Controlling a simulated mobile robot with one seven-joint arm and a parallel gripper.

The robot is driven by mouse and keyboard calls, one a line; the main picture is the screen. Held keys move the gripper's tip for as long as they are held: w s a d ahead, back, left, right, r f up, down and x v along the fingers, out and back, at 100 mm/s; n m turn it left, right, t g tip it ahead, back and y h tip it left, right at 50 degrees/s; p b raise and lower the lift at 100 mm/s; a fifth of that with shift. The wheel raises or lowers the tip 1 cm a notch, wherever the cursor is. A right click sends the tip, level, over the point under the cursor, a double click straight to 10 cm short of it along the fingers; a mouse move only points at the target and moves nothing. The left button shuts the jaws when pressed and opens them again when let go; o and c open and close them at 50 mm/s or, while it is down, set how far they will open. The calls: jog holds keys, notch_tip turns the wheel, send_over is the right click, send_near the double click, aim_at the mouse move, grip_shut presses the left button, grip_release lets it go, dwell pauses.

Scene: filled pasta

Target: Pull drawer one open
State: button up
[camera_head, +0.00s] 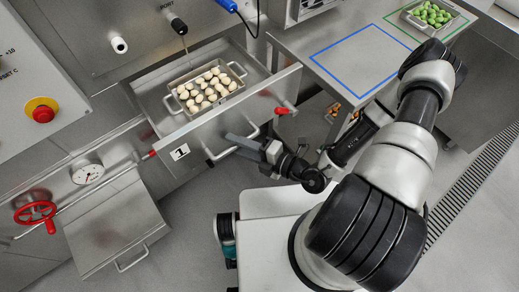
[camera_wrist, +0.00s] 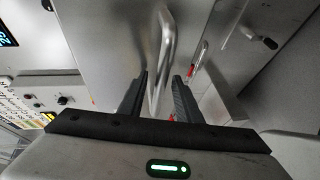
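Drawer one, marked with a "1" label (camera_head: 180,152), stands pulled out from the steel machine, its inside showing from above. Its front (camera_head: 262,104) carries a bar handle (camera_head: 222,156). A metal tray (camera_head: 170,104) of pale filled pasta (camera_head: 207,88) sits inside the drawer. My gripper (camera_head: 238,145) is at the handle in front of the drawer. In the wrist view, the bar handle (camera_wrist: 168,38) runs between the two spread fingers of my gripper (camera_wrist: 160,76). Gaps show beside the bar; whether either finger touches it is unclear.
A red valve wheel (camera_head: 35,214) and a gauge (camera_head: 88,174) are at the left. At the right, a steel table has a blue outlined area (camera_head: 358,62) and a tray of green items (camera_head: 432,16).

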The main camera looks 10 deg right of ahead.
jog(key=v, duration=1.7)
jog(key=shift+d, duration=0.25)
jog(key=shift+s, duration=0.1)
notch_tip(320, 180, up, 41)
jog(key=w+d+m+g+h+p, duration=0.1)
jog(key=m+h+p, duration=0.5)
jog(key=m, duration=2.2)
jog(key=d+g+h, duration=0.1)
jog(key=g+h, duration=0.1)
jog(key=h, duration=0.4)
jog(key=shift+w+d+g+h+p, duration=0.2)
jog(key=shift+w+g+h+p, duration=0.1)
jog(key=shift+w+h+p, duration=0.1)
